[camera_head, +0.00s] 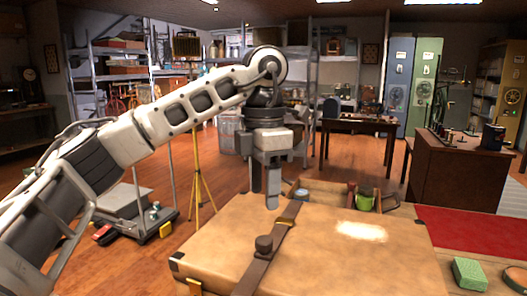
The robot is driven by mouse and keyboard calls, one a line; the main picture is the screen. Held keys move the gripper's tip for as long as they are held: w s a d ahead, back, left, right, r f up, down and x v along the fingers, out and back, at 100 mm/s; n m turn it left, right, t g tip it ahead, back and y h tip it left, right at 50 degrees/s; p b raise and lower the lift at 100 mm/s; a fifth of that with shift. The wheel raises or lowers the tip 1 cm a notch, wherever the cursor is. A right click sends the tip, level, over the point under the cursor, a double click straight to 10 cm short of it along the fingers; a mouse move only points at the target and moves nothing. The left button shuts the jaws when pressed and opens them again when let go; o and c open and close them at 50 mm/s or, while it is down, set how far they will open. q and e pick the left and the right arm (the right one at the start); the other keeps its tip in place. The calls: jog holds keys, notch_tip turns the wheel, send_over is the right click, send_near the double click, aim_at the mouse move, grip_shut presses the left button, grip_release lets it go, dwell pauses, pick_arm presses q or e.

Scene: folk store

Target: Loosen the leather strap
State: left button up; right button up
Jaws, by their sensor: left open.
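A tan case (225,240) with dark corners lies flat in front of me. A brown leather strap (270,262) runs across its top, with a dark round knob or buckle piece (264,245) on it. My left gripper (264,192) points down above the far part of the case, near the strap's far end. It is open, and nothing shows between its fingers. The far end of the strap is close beside one finger; I cannot tell whether they touch. My right gripper is not in view.
A wooden tray (322,192) with a green cup (365,200) stands behind the case. A red mat (470,236) and a green block (468,273) lie to the right. A yellow tripod (197,175) and a trolley (128,200) stand on the floor at left.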

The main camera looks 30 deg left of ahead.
pick_arm(q)
notch_tip(320, 180, up, 6)
jog(key=shift+f+p, duration=0.1)
jog(key=shift+p, duration=0.65)
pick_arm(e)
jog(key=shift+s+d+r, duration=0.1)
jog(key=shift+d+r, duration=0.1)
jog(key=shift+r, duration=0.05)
pick_arm(q)
jog(key=shift+s, duration=0.1)
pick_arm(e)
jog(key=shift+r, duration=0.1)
